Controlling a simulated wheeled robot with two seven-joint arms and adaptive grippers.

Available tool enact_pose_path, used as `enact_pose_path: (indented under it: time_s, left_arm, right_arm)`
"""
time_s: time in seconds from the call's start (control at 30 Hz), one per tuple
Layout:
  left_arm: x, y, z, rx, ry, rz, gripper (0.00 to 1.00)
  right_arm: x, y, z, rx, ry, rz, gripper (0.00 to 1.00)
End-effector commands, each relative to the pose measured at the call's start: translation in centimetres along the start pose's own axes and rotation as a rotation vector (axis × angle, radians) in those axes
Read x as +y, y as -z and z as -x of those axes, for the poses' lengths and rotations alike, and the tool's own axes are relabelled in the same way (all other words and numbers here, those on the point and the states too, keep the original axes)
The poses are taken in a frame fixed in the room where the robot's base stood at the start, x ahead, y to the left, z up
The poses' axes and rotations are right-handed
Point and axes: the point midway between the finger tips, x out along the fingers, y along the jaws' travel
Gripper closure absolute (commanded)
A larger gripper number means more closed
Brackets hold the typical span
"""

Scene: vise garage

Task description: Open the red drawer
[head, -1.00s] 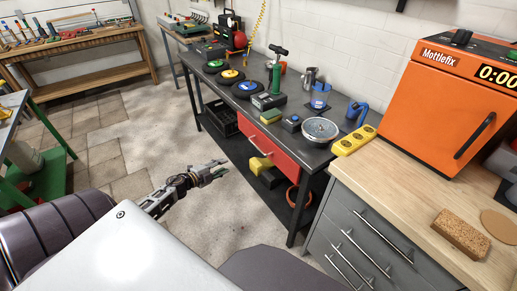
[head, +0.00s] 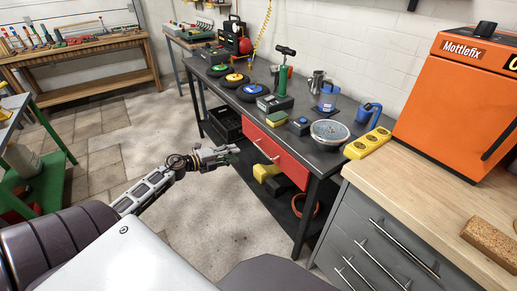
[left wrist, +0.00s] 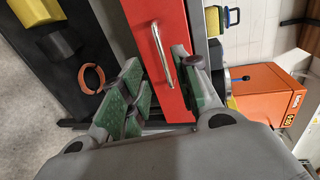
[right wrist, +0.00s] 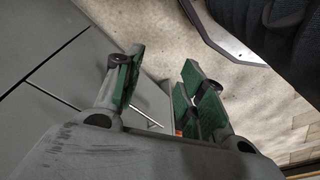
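The red drawer (head: 277,148) hangs under the dark workbench top (head: 238,98), and its front looks flush with the bench. Its metal bar handle (head: 266,151) also shows in the left wrist view (left wrist: 163,58). My left gripper (head: 232,154) is open and empty, short of the handle in the head view. In the left wrist view the handle lies between the two green-padded fingers (left wrist: 158,72), with no contact visible. My right gripper (right wrist: 158,78) is open and empty in its wrist view, near grey drawer fronts, and is out of the head view.
Yellow and dark blocks (head: 266,172) and an orange ring (left wrist: 92,78) lie on the shelf below the drawer. A grey drawer cabinet (head: 365,235) with a wooden top stands to the right. The floor before the bench is clear.

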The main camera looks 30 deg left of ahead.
Motion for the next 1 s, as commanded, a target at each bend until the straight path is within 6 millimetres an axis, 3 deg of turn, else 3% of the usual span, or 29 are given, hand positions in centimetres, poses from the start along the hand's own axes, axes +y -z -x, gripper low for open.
enact_pose_path:
  time_s: [0.37, 1.0]
  left_arm:
    - [0.0, 0.0, -0.8, 0.000, 0.001, 0.001, 0.69]
    - [0.0, -0.1, -5.4, -0.001, 0.001, 0.001, 0.69]
  right_arm:
    - [0.0, 0.1, 0.1, 0.004, 0.001, 0.000, 0.60]
    - [-0.3, 1.0, 1.3, 0.035, 0.007, 0.002, 0.60]
